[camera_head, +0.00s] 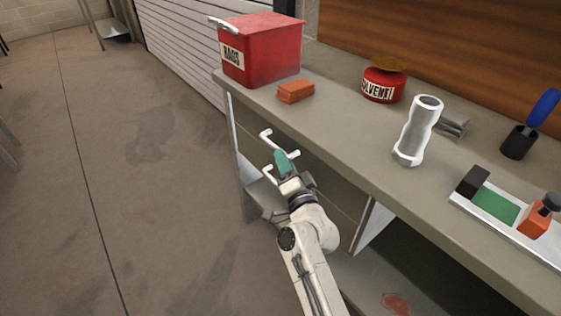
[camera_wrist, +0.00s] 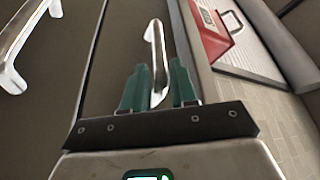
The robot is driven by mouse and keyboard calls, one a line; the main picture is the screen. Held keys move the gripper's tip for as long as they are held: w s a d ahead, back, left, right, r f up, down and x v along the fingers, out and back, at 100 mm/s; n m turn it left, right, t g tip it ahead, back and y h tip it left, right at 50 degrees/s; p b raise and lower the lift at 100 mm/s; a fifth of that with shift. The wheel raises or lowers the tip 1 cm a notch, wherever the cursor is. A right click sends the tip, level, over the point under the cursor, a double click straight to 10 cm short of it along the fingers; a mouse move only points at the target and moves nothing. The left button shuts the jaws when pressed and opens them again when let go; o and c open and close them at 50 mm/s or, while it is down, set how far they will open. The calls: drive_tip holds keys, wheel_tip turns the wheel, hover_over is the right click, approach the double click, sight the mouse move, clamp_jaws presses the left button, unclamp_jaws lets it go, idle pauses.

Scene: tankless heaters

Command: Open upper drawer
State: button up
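The upper drawer front (camera_wrist: 125,45) is a dark panel just under the bench top. Its pale bar handle (camera_wrist: 154,36) lies between my two green fingers in the wrist view. The same handle (camera_head: 267,137) shows just beyond my gripper in the head view. My gripper (camera_wrist: 159,72) is open, with a finger on each side of the handle and a visible gap to it. In the head view my gripper (camera_head: 282,160) hides part of the drawer front. The upper drawer looks closed. A second handle (camera_wrist: 22,42), on the lower drawer, is at the left of the wrist view.
The bench top (camera_head: 345,128) overhangs above the drawers. It carries a red rags box (camera_head: 268,55), an orange block (camera_head: 296,91), a solvent can (camera_head: 381,86) and a white flashlight-shaped object (camera_head: 417,132). The floor (camera_head: 150,170) left of the bench is clear.

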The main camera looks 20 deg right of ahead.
drive_tip(key=shift+b+x, duration=0.5)
drive_tip(key=shift+x, duration=1.05)
drive_tip(key=shift+r, duration=0.1)
drive_tip(key=shift+c, duration=0.2)
clamp_jaws()
